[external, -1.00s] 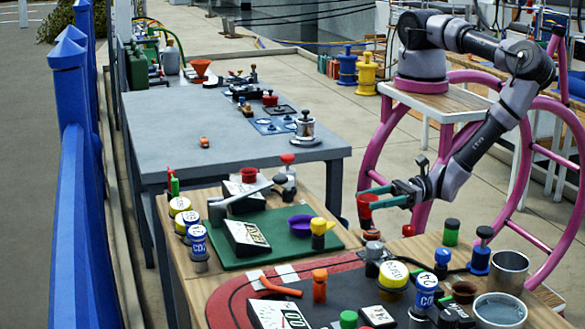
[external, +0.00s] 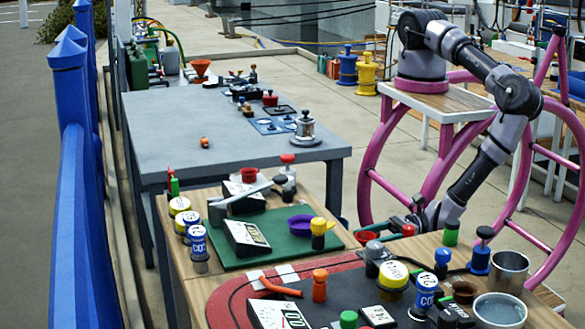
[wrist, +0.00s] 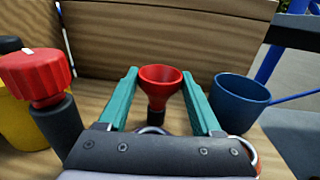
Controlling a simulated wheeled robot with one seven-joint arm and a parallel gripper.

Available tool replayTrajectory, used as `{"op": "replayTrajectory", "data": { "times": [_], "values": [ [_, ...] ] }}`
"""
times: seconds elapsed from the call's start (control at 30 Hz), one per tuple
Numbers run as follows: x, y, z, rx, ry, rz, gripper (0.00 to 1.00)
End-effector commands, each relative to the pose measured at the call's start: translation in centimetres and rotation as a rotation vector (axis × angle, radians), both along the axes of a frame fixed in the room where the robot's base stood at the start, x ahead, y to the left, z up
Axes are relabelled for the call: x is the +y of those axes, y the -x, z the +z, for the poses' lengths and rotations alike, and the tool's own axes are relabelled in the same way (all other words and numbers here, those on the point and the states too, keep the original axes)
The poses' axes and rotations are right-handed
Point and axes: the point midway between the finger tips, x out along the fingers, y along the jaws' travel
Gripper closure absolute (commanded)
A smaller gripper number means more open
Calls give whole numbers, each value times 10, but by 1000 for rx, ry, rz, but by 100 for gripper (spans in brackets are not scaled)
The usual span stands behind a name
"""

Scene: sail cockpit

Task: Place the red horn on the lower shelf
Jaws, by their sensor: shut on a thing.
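The red horn (wrist: 160,82), a flared cup on a dark stem, is upright between the teal fingers of my gripper (wrist: 160,100) in the wrist view. My gripper is shut on it. In the external view the horn (external: 366,237) and my gripper (external: 388,226) are low, behind the wooden table's far edge, which partly hides them. In the wrist view a wooden surface (wrist: 100,103) lies below the horn, with a wooden panel (wrist: 170,38) behind it. This looks like the shelf. I cannot tell whether the horn's foot touches it.
In the wrist view a red knob (wrist: 33,77) on a dark stem and a yellow object (wrist: 20,118) stand close on the left. A blue cup (wrist: 240,98) stands close on the right.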

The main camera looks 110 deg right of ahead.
Motion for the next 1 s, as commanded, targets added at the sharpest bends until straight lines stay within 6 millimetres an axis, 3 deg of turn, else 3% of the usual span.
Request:
{"op": "replayTrajectory", "data": {
  "times": [0.1,0.13,0.2,0.6,0.77,1.0],
  "values": [
    [0,0,-3,-1,1,0,100],
    [0,0,-3,0,1,0,30],
    [0,0,-3,0,1,0,4],
    [0,2,1,0,-1,0,4],
    [-1,26,1,1,1,3,4],
    [-6,79,0,1,1,3,4]
  ]
}}
